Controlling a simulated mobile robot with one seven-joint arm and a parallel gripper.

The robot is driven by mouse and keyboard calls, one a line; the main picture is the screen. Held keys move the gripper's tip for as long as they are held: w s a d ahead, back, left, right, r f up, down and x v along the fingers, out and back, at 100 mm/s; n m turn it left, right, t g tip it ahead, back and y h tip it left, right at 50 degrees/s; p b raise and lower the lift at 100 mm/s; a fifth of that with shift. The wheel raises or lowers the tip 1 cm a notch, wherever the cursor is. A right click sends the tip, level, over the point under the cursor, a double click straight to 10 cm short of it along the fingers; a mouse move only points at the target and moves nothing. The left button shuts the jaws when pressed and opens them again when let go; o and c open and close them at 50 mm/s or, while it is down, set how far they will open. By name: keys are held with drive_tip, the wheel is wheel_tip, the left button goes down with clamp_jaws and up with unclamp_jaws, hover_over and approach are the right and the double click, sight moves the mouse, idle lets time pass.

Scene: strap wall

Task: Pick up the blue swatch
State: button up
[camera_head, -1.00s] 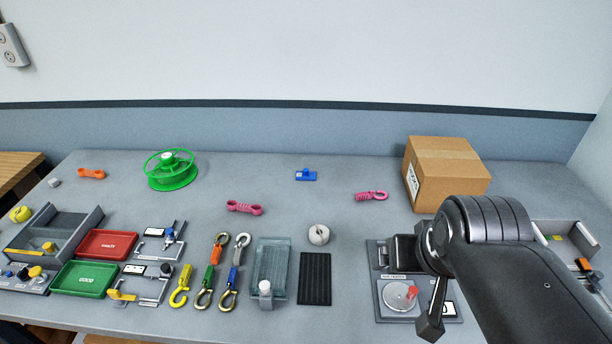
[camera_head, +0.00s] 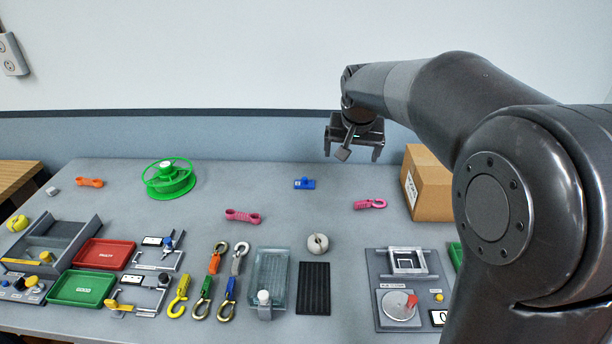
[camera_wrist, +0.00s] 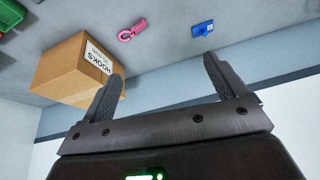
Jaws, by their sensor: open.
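The blue swatch (camera_head: 304,183) is a small flat blue piece with a raised knob, lying on the grey table toward the back middle. It also shows in the wrist view (camera_wrist: 202,29), beyond the finger tips. My gripper (camera_head: 352,154) is raised near the back wall, to the right of the swatch and well above the table. In the wrist view its two fingers (camera_wrist: 164,68) are spread apart with nothing between them. The swatch is apart from the gripper.
A cardboard box (camera_head: 429,190) labelled HOOKS stands to the right. A pink hook (camera_head: 369,204) and a pink link (camera_head: 242,216) lie nearby. A green spool (camera_head: 168,180) is at left. Trays, straps and fixtures fill the front. The table around the swatch is clear.

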drive_tip(key=w+a+f, duration=0.6)
drive_tip(key=w+f, duration=0.1)
drive_tip(key=w, duration=0.4)
approach(305, 180)
drive_tip(key=shift+m+h, duration=0.3)
drive_tip(key=x, duration=0.4)
drive_tip(key=shift+w+a, duration=0.1)
drive_tip(key=shift+w, duration=0.05)
drive_tip(key=shift+a+x, duration=0.1)
drive_tip(key=shift+x, duration=1.2)
drive_tip(key=shift+a+x, duration=0.15)
drive_tip(key=shift+x, duration=1.2)
drive_tip(key=shift+c, duration=0.3)
drive_tip(key=c, duration=1)
